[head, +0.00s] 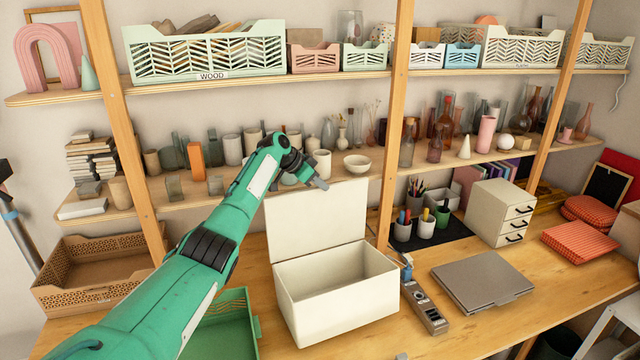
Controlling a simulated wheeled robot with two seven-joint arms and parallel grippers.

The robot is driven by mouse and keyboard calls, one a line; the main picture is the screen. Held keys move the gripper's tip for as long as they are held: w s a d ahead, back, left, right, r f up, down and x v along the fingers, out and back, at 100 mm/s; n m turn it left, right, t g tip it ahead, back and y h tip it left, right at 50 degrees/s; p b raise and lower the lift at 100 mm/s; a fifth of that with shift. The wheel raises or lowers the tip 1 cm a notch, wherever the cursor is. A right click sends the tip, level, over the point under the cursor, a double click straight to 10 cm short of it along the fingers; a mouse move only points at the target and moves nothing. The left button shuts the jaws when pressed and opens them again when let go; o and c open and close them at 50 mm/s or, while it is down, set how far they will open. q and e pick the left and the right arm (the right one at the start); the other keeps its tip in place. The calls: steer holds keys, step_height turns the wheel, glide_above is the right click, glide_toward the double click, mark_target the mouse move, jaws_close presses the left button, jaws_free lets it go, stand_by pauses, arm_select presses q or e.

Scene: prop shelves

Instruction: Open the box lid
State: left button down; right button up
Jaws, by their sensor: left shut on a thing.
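A cream white box (345,305) stands on the wooden table. Its lid (316,225) is raised, standing nearly upright at the back of the box, and the empty-looking inside shows. My left gripper (318,183), on the green arm from the lower left, is at the top edge of the lid. It is shut on the lid, though the fingertips are small and partly hidden. My right gripper is not in view.
A green tray (246,297) is left of the box, partly behind my arm. A grey power strip (427,308) and a closed laptop (482,281) lie to the right. A shelf with vases and a small bowl (357,164) is close behind the lid.

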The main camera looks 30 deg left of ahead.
arm_select(q)
steer(key=shift+f, duration=0.2)
steer(key=c, duration=1.7)
jaws_free()
steer(key=shift+o, duration=1.3)
steer(key=shift+a, duration=0.15)
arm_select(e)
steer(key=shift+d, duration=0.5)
arm_select(q)
steer(key=shift+r, duration=0.1)
